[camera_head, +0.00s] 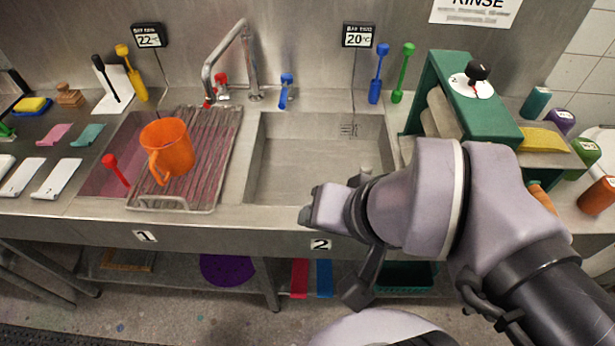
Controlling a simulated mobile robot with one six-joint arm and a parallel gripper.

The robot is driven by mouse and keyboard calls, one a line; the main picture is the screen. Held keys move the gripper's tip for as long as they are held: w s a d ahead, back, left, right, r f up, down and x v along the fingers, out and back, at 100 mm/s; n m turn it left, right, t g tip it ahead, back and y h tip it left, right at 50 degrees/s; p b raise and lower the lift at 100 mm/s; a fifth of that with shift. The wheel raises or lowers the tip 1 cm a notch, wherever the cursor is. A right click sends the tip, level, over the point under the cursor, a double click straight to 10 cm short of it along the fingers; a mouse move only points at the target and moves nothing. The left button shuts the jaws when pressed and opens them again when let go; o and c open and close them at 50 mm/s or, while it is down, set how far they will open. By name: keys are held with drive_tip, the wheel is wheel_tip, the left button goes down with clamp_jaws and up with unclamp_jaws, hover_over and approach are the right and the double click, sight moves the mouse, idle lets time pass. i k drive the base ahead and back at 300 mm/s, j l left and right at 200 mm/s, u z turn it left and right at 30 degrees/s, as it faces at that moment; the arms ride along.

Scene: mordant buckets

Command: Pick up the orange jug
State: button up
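The orange jug (168,146) stands upright on the ribbed drainer rack (215,140) over the left basin, marked 1. Its handle faces the front left and its mouth is up. My gripper (331,255) is in front of the right basin, marked 2, to the right of the jug and well apart from it. Its two dark fingertips are spread apart, with nothing seen between them. My arm hides part of the right basin's front edge.
A tall tap (243,55) stands behind the basins, close to the rack. The right basin (310,160) looks empty. A green press-like device (470,100) stands at the right.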

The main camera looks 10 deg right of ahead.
sight(167, 142)
drive_tip(key=i+j+u, duration=0.35)
drive_tip(key=j, duration=0.15)
drive_tip(key=i+j+u, duration=0.3)
drive_tip(key=j, duration=0.15)
drive_tip(key=k, duration=0.05)
